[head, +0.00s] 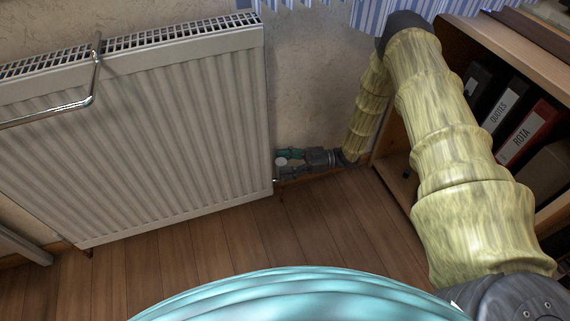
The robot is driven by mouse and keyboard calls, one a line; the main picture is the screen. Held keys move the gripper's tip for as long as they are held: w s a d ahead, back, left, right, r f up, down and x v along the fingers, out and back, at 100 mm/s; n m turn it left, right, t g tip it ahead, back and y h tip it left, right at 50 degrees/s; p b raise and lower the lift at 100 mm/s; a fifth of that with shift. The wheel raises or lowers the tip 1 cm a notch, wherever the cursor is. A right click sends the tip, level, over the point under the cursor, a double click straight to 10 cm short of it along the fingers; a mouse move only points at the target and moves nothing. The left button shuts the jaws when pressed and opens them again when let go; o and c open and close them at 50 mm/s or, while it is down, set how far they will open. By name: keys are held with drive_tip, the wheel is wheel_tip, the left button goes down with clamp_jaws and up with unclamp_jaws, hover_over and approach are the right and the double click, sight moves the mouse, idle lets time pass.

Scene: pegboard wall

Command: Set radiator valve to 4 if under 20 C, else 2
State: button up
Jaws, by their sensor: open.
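The white ribbed radiator (150,130) stands against the wall on the left. A small pale round part, which looks like the radiator valve (281,161), shows beside its lower right corner. My gripper (287,163) is low at that corner, pointing left, with its open fingers at the valve. The fingers partly hide the valve, and I cannot tell whether they touch it. The number set on the valve is too small to read. No thermometer or temperature reading shows in this view.
A chrome rail (95,80) hangs over the radiator's top and front. A wooden shelf unit (490,42) with binders, including a red one (527,133), stands close on the right. Striped curtains (368,14) hang above. The wooden floor (240,235) before the radiator is clear.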

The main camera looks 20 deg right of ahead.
drive_tip(key=shift+c, duration=0.2)
drive_tip(key=c, duration=1)
drive_tip(key=shift+r+t+p, duration=0.1)
drive_tip(key=shift+t+p, duration=0.2)
drive_tip(key=shift+p, duration=0.05)
